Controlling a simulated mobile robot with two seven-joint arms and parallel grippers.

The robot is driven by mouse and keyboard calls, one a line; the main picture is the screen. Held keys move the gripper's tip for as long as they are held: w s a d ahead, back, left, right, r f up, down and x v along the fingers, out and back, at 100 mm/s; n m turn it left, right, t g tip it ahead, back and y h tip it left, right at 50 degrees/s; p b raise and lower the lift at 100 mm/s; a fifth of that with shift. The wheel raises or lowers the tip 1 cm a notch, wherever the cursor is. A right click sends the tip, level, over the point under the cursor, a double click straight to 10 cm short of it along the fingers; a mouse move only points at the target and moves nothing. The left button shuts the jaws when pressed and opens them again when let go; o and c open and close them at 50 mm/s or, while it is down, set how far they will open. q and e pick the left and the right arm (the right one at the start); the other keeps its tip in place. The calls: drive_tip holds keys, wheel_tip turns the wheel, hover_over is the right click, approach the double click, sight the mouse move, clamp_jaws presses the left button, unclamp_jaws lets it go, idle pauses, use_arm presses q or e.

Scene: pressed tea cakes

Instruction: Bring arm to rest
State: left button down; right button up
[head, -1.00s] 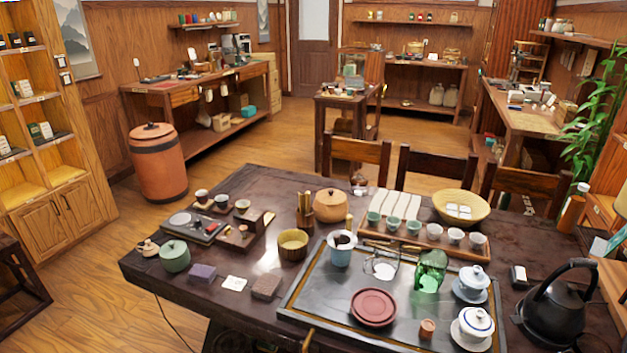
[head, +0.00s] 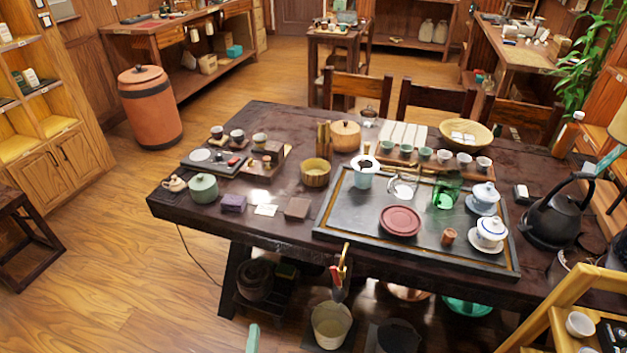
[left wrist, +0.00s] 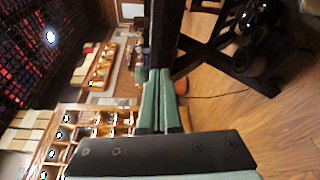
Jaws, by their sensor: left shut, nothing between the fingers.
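My left gripper (head: 252,339) shows only as a small green tip at the bottom edge of the head view, low in front of the dark tea table (head: 190,215). In the left wrist view its two green fingers (left wrist: 157,98) lie side by side, shut with nothing between them. The wrist view is turned on its side, with the wooden floor on the right and shelves on the left. The rest of the left arm is out of the head view. My right gripper is not in view.
The table bears a black tray (head: 360,228), a red-brown dish (head: 400,221), a black kettle (head: 557,213) and several cups. Below its front edge stands a pale bucket (head: 331,324). A wooden rack (head: 560,300) is at lower right. The floor (head: 120,280) at left is clear.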

use_arm(q)
drive_tip(key=a+f+m, duration=0.1)
drive_tip(key=a+m, duration=0.2)
drive_tip(key=a, duration=1)
drive_tip(key=s+a+f+n+g+y, duration=0.15)
drive_tip(key=s+f+n+g, duration=0.25)
drive_tip(key=n, duration=0.8)
drive_tip(key=s+a+f+n+g+y, duration=0.1)
drive_tip(key=s+a+f+n+g, duration=0.3)
drive_tip(key=n, duration=0.7)
drive_tip(key=s+d+r+n+g+h, duration=0.1)
drive_tip(key=s+r+n+h, duration=0.15)
drive_tip(key=n, duration=1.05)
drive_tip(key=s+d+r+n+h, duration=0.2)
drive_tip(key=r+n, duration=0.2)
drive_tip(key=n, duration=0.8)
drive_tip(key=d+r+n+t, duration=0.1)
drive_tip(key=d+n, duration=0.3)
drive_tip(key=d, duration=0.7)
drive_tip(key=shift+n+h+p, duration=0.4)
drive_tip(key=shift+p, duration=0.05)
